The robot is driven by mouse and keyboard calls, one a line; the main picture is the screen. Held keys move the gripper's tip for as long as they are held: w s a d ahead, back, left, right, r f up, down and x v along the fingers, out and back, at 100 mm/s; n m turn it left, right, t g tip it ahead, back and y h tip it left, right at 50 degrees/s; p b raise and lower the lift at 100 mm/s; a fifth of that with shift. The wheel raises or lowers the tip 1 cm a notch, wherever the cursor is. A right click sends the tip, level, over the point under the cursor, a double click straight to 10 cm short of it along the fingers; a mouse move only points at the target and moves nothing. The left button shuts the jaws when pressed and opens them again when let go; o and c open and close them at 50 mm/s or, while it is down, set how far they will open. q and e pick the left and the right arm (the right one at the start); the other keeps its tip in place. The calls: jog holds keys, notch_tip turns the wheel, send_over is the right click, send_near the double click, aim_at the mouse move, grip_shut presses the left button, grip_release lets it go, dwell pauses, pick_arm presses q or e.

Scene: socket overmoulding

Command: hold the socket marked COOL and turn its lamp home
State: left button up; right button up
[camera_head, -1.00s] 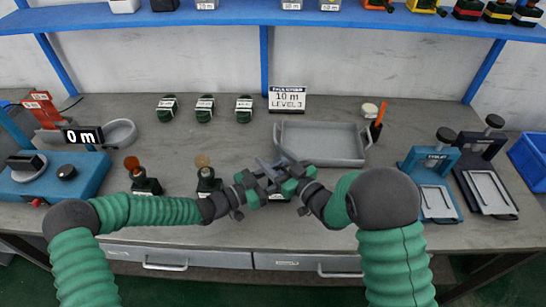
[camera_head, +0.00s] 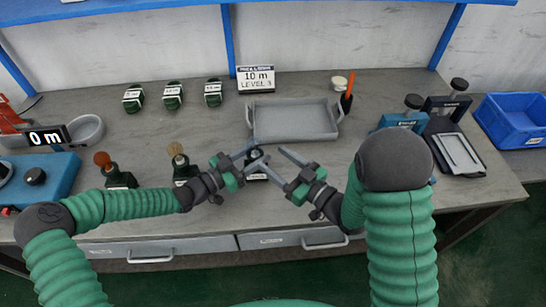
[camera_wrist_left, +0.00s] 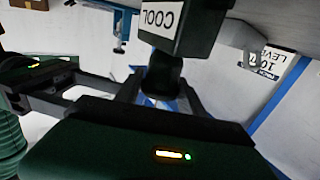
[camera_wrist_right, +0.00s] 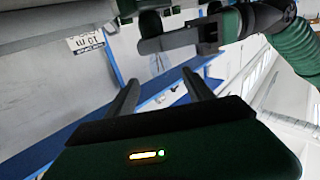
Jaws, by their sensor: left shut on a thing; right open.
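The socket marked COOL (camera_wrist_left: 172,28) is a dark block with a white label, upside down in the left wrist view. Its narrow dark neck (camera_wrist_left: 163,78) sits between the fingers of my left gripper (camera_wrist_left: 160,92), which is shut on it. In the head view my left gripper (camera_head: 258,154) is over the front of the bench, and the dark socket body (camera_head: 257,176) shows partly below it. My right gripper (camera_head: 274,160) is open and empty, just right of the socket, its fingers pointing toward it. The socket's lamp is hidden or too small to tell.
Two other dark sockets, with a red lamp (camera_head: 102,159) and a tan lamp (camera_head: 175,149), stand to the left. A grey tray (camera_head: 292,137) lies behind the grippers. Several green-black items (camera_head: 172,96) stand at the back. A sign (camera_head: 256,80) reads 10 m.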

pick_arm(q)
jog(key=o, duration=1.5)
jog(key=shift+o, duration=0.2)
